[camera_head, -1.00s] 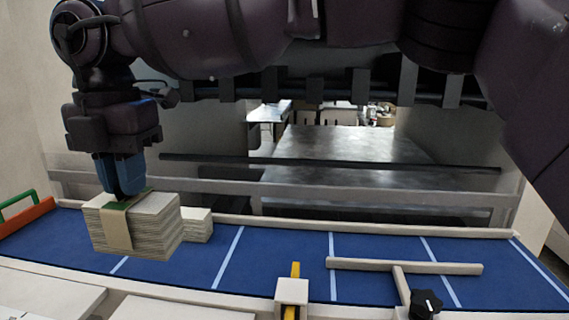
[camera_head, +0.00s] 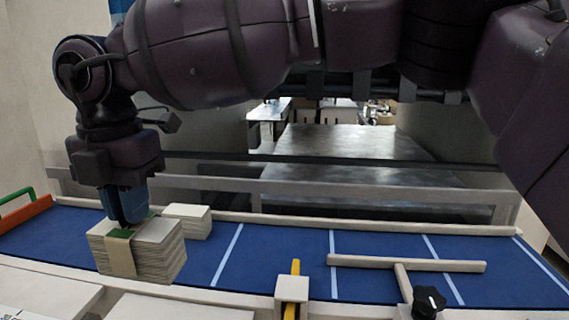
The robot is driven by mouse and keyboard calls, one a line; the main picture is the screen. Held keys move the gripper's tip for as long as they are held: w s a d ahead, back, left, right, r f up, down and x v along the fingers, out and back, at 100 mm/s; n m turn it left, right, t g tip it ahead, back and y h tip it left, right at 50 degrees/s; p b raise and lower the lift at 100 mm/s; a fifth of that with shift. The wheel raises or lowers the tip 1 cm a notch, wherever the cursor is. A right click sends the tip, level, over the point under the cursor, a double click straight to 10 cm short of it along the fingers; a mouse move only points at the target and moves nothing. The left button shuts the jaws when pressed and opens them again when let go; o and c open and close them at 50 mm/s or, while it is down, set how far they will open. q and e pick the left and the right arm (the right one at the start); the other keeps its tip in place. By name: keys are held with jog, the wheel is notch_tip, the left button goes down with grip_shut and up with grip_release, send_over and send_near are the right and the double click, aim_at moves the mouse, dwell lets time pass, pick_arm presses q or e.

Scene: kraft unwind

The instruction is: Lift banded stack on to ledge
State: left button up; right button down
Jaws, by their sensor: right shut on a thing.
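The banded stack (camera_head: 158,253) is a block of cream sheets with a tan paper band (camera_head: 119,256) and a green patch on top. It is at the left of the head view, over the near side of the blue belt surface (camera_head: 285,250). My right gripper (camera_head: 126,222) reaches down from above and is shut on the stack at its banded top. Its fingertips are partly hidden. I cannot tell whether the stack's underside touches the surface. Pale ledges (camera_head: 40,292) run along the near left edge. My left gripper is not in view.
A second cream stack (camera_head: 190,218) stands just behind. A T-shaped pale divider (camera_head: 405,264) with a black knob (camera_head: 428,301) is at right. A post with a yellow strip (camera_head: 292,289) stands at the front. The blue surface between is clear. A metal rail (camera_head: 350,194) runs behind.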

jog(key=shift+f, duration=1.05)
jog(key=shift+f+b, duration=0.55)
jog(key=shift+f, duration=3.25)
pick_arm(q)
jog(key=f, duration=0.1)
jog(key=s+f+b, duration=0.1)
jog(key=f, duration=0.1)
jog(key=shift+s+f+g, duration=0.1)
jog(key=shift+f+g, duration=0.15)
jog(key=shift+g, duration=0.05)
pick_arm(e)
notch_tip(320, 180, down, 6)
jog(key=shift+r, duration=0.15)
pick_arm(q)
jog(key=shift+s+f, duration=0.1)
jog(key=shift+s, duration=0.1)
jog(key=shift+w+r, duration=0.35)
pick_arm(e)
jog(key=shift+f, duration=0.2)
